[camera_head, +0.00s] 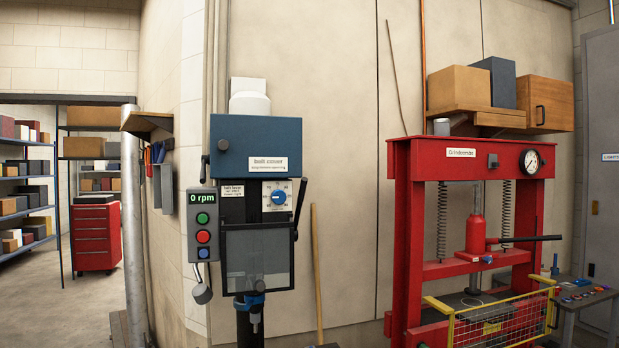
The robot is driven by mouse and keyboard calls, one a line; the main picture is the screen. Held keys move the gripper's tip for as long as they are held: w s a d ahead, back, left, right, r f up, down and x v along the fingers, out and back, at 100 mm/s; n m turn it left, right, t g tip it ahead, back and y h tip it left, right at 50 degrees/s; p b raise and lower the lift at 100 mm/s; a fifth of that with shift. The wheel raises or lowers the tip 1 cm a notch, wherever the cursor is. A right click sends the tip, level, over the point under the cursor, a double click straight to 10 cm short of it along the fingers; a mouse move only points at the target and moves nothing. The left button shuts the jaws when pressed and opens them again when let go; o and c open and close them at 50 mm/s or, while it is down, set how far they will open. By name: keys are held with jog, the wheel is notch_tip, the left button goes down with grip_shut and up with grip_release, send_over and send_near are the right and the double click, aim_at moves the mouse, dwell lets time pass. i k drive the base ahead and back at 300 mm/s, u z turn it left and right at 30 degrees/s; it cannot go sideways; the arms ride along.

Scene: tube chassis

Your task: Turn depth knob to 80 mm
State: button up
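The depth knob is most likely the blue round knob (278,197) on a white dial plate with marks around it, on the front of the drill press (256,135). The marks are too small to read, so its setting cannot be told. The drill press has a blue head cover, a clear guard (258,257) below the dial, and a chuck (255,318) at the bottom. A control box (203,224) at its left reads 0 rpm and carries green, red and blue buttons. My gripper is not in view.
A red hydraulic press (400,230) with a yellow basket guard (500,322) stands to the right. A metal post (135,220) stands at the left, with shelves and a red tool cabinet (96,235) beyond. A wooden pole (317,270) leans on the wall between the machines.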

aim_at(277, 196)
jog(key=z, duration=1.25)
jog(key=i, duration=1.9)
jog(key=u, duration=3)
jog(key=i, duration=0.35)
jog(key=u, duration=0.1)
